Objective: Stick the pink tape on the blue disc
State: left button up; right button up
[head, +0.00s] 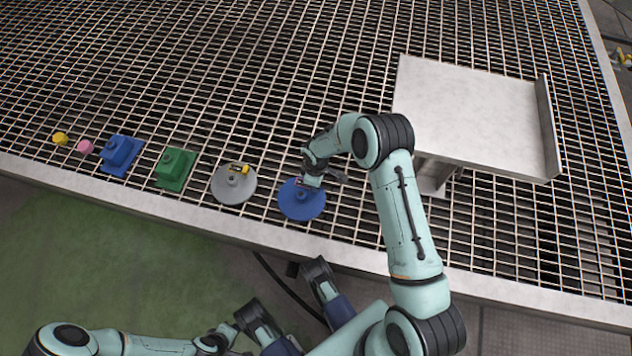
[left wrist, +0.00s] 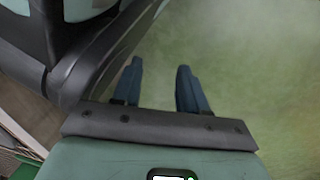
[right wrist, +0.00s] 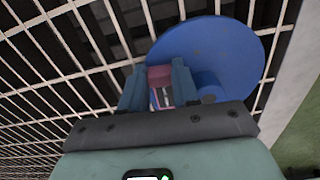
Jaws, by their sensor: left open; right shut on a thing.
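The blue disc (head: 302,203) lies flat on the grating near the table's front edge, with a raised knob; it also fills the top of the right wrist view (right wrist: 222,42). My right gripper (right wrist: 159,85) is at the disc, shut on the pink tape (right wrist: 160,76), a small pinkish piece between its fingers. The tape is over or against the disc beside the knob; I cannot tell if they touch. In the head view my right gripper (head: 309,183) partly hides this spot. My left gripper (left wrist: 158,90) is open and empty above the green floor, away from the table.
Small pink (head: 85,146) and yellow (head: 60,138) items lie far left. A metal tray (head: 470,110) stands right.

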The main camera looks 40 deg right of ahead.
jog(key=o, duration=1.1)
jog(key=shift+r, duration=0.5)
pick_arm(q)
jog(key=w+r+t+p, duration=0.2)
jog(key=w+r+p, duration=0.1)
jog(key=w+r, duration=0.2)
jog(key=shift+w+d+r+p, duration=0.3)
jog(key=shift+d+r+p, duration=0.1)
jog(key=shift+d+r, duration=0.1)
pick_arm(e)
notch_tip(320, 180, up, 12)
jog(key=shift+r, duration=0.15)
pick_arm(q)
jog(key=shift+a, duration=0.1)
